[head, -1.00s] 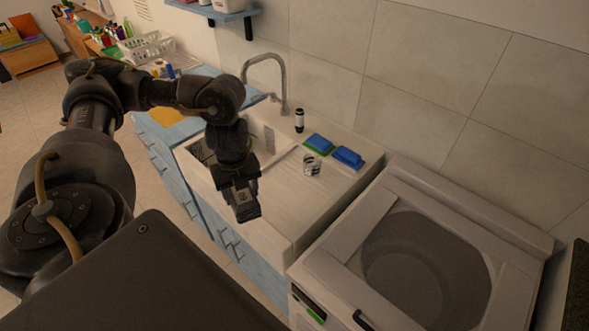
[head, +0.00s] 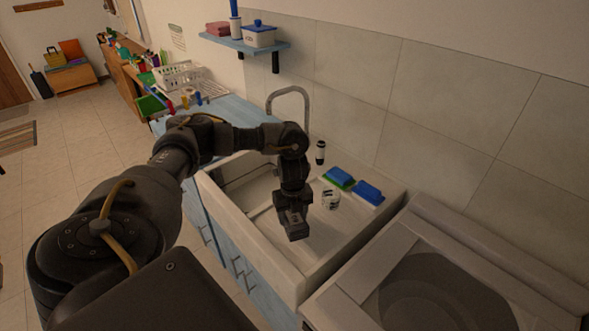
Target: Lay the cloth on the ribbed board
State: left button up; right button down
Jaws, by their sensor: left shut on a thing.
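The pale ribbed board (head: 335,232) appears to be the draining surface on the right of the white sink unit; its ribs are too faint to make out clearly. My left gripper (head: 296,234) points down over this pale surface, left of the small striped glass. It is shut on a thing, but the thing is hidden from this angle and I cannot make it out. No cloth is clearly visible. I cannot tell the gripper's height above the surface. My right gripper is not in view.
A striped glass (head: 331,199), two blue sponges (head: 368,193) (head: 340,177) and a dark-and-white bottle (head: 320,152) stand along the back. The tap (head: 289,97) rises behind the sink. A top-loading washer (head: 440,285) is at the right, a wall shelf (head: 245,44) above.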

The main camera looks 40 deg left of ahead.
aim_at(294, 220)
pick_arm(q)
jog(key=shift+w+f, duration=0.3)
jog(key=shift+f, duration=0.1)
notch_tip(294, 220, down, 2)
jog(key=shift+f+p, duration=0.1)
jog(key=shift+p, duration=0.25)
jog(key=shift+f, duration=0.3)
jog(key=shift+f, duration=0.15)
jog(key=o, duration=1.1)
